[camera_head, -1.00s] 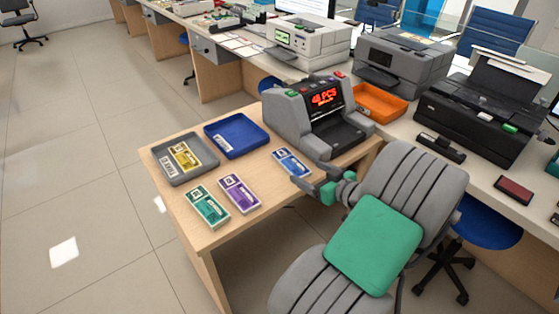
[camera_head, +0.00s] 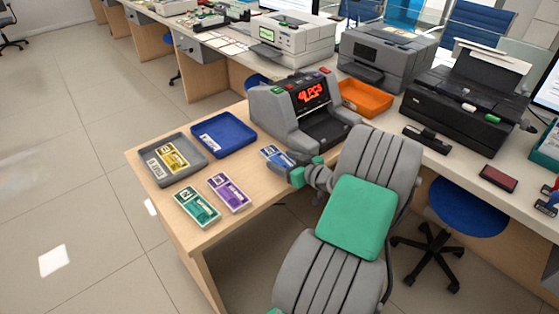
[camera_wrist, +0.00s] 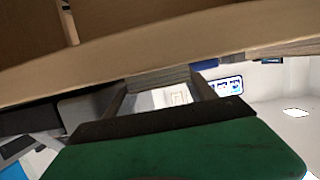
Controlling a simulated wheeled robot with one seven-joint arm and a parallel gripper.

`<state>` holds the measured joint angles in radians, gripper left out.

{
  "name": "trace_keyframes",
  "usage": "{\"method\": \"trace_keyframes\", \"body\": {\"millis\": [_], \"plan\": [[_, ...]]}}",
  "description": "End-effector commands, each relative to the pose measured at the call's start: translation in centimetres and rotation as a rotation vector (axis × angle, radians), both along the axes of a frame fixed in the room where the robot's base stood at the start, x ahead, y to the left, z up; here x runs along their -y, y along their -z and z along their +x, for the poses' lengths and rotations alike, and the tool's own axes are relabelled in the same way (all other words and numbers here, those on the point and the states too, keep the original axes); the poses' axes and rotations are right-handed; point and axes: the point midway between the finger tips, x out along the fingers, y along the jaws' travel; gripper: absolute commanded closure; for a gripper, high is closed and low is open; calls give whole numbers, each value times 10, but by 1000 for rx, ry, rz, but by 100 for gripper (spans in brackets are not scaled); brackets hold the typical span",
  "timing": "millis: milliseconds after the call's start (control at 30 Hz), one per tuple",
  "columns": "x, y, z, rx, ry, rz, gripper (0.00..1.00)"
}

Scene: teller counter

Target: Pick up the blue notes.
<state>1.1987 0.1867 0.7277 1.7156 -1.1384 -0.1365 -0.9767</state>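The blue notes (camera_head: 274,154) lie flat on the wooden desk (camera_head: 252,208), just in front of the grey counting machine. My gripper (camera_head: 292,170) is low over the desk at their near right end and covers part of them. In the wrist view my gripper (camera_wrist: 160,97) has its two fingers spread apart, with a greyish layered block (camera_wrist: 160,78), apparently the end of the notes, between their tips. I cannot tell whether the fingers touch it. The notes look to be resting on the desk.
Purple notes (camera_head: 229,192) and green notes (camera_head: 197,207) lie to the left. A grey tray (camera_head: 191,173) holds yellow notes (camera_head: 173,157). A blue tray (camera_head: 228,142) is empty. The counting machine (camera_head: 275,116) stands close behind my gripper. An orange tray (camera_head: 372,99) is behind it.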

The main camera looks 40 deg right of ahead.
Motion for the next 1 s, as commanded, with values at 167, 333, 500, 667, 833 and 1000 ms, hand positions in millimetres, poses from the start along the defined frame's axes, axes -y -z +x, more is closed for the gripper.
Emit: {"method": "trace_keyframes", "body": {"millis": [167,333,500,667,833,1000], "plan": [[0,0,0,0,0,0,51],[0,0,0,0,0,0,65],[0,0,0,0,1,0,79],[0,0,0,0,1,0,86],[0,-1,0,0,1,0,86],[1,-17,0,1,0,-4,86]]}}
